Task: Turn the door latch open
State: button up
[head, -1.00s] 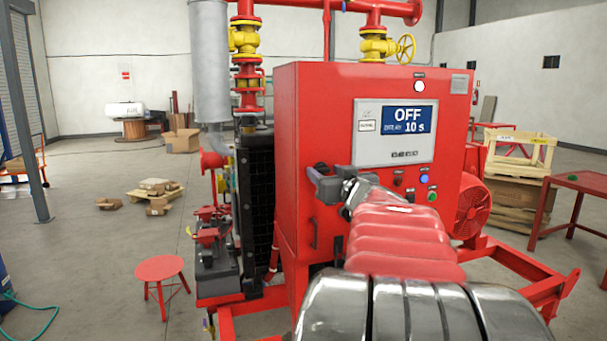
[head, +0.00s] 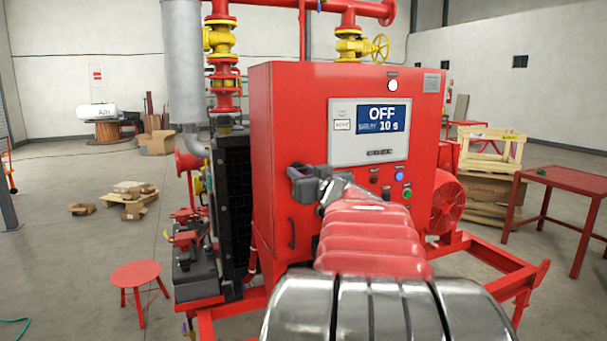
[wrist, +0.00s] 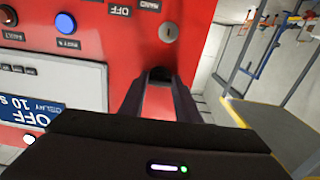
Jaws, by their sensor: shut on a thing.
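The red control cabinet (head: 275,120) stands ahead, its display reading OFF and 10 s. My gripper (head: 303,184) is at the left part of the cabinet front, left of the buttons. In the wrist view my gripper (wrist: 160,92) has its two dark fingers shut on a small dark latch (wrist: 160,74) against the red door. The fingers cover most of the latch, so its exact angle is hard to tell. The door looks flush with the cabinet. A dark vertical handle (head: 292,233) sits lower on the cabinet front.
A round silver lock (wrist: 168,32) and a blue button (wrist: 65,22) are near the gripper. A red stool (head: 140,274) stands left of the skid, and a red table (head: 570,178) stands at right. The floor at left is mostly open.

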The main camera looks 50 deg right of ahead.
jog(key=shift+n, duration=0.3)
jog(key=n, duration=1.7)
jog(key=shift+f, duration=0.1)
dwell(0.4)
jog(key=o, duration=1)
jog(key=shift+o, duration=0.2)
jog(key=v, duration=1.4)
